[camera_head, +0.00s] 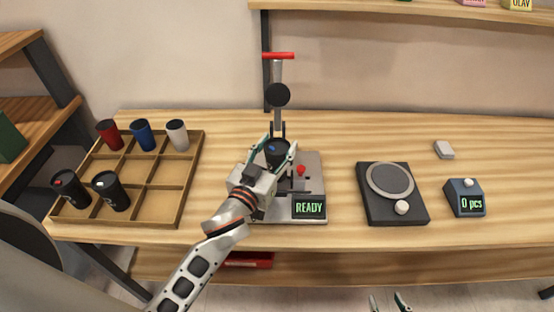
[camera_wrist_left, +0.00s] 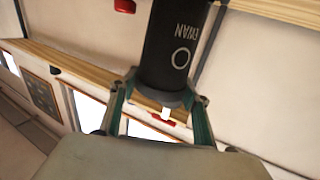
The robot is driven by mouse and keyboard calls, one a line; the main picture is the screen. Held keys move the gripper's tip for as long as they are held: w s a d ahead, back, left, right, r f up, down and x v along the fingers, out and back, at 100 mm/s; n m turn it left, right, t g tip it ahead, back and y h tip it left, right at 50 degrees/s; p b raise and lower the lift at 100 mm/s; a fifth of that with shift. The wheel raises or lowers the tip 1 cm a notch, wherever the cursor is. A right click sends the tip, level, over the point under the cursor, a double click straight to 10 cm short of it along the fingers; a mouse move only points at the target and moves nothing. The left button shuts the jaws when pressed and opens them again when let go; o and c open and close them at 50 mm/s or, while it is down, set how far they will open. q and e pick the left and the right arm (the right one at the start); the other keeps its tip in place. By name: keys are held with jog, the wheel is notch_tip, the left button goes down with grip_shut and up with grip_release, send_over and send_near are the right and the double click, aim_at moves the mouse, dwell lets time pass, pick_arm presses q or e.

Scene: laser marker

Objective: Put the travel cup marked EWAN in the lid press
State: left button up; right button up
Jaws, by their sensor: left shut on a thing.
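My left gripper (camera_head: 279,155) is shut on a black travel cup (camera_head: 276,149), with a blue mark on its top. In the left wrist view the cup (camera_wrist_left: 172,48) carries the name EWAN, upside down in the picture, between the fingers (camera_wrist_left: 158,112). The lid press (camera_head: 310,178) has a grey base, a round black head (camera_head: 278,95) on a column and a red handle (camera_head: 278,56) at the top. The cup is at the press, below the raised head; I cannot tell whether it rests on the base. My right gripper (camera_head: 388,303) is empty, fingers apart, at the bottom edge.
A wooden tray (camera_head: 183,187) holds red, blue, white and black cups at the left. The press display (camera_head: 309,208) reads READY. A dark device with a round plate (camera_head: 390,180) and a counter reading 0 pcs (camera_head: 466,198) stand at the right. A small grey block (camera_head: 444,149) lies behind.

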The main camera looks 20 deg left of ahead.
aim_at(272, 165)
pick_arm(q)
notch_tip(272, 165, down, 4)
jog(key=shift+r+b, duration=0.1)
jog(key=shift+b, duration=0.5)
pick_arm(e)
jog(key=shift+s+d+f, duration=0.1)
jog(key=shift+s+f, duration=0.05)
jog(key=shift+f, duration=0.4)
jog(key=shift+s+d+f, duration=0.1)
jog(key=shift+f, duration=0.45)
pick_arm(q)
jog(key=shift+f, duration=0.2)
jog(key=o, duration=0.5)
jog(key=shift+f, duration=0.1)
jog(key=shift+o, duration=1.1)
pick_arm(e)
jog(key=shift+w+r, duration=0.15)
jog(key=shift+r, duration=0.1)
